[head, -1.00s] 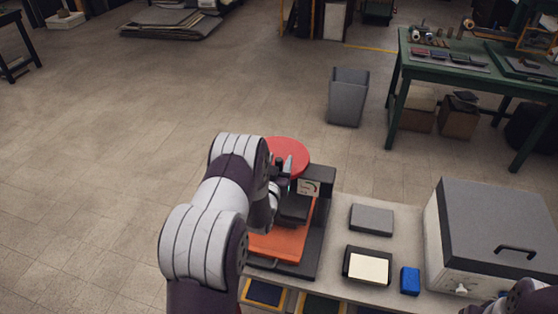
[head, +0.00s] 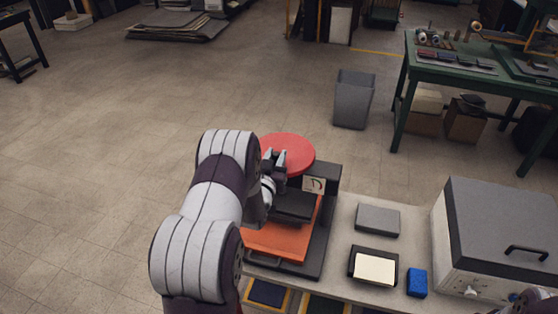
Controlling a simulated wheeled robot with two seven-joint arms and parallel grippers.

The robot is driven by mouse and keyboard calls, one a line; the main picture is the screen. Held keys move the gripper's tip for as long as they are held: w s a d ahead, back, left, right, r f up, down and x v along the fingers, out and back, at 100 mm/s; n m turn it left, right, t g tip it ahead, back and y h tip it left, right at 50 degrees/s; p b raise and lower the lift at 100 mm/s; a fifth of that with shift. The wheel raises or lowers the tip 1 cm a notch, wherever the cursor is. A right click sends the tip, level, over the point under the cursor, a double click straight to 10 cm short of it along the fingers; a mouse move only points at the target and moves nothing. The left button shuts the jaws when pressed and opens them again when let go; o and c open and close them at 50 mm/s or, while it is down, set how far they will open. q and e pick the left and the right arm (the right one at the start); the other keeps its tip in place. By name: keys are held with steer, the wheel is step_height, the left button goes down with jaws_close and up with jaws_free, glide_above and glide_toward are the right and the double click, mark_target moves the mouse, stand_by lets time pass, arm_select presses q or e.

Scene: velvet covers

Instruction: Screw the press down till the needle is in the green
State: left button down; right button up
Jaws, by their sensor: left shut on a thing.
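The press stands at the left end of the bench, with a red round handwheel (head: 294,152) on top, a dark pressing block (head: 293,206) and an orange bed (head: 275,242) below. A small pale gauge (head: 315,185) faces me on the press's dark frame; its needle and any green band are too small to read. My left gripper (head: 274,160) is shut on the handwheel at its near left rim. My forearm and wrist cover part of the press's left side. My right gripper is out of view; only a bit of that arm shows at the lower right corner.
On the bench are a grey slab (head: 378,219), a black-framed cream pad (head: 374,268), a blue block (head: 417,282) and a large grey-lidded box (head: 499,225). A grey bin (head: 353,99) and a green table (head: 452,72) stand behind.

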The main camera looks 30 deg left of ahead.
arm_select(q)
steer(key=c, duration=1)
jaws_free()
steer(key=shift+w+a, duration=0.1)
steer(key=b+v, duration=0.3)
steer(key=v, duration=0.9)
steer(key=shift+s, duration=0.35)
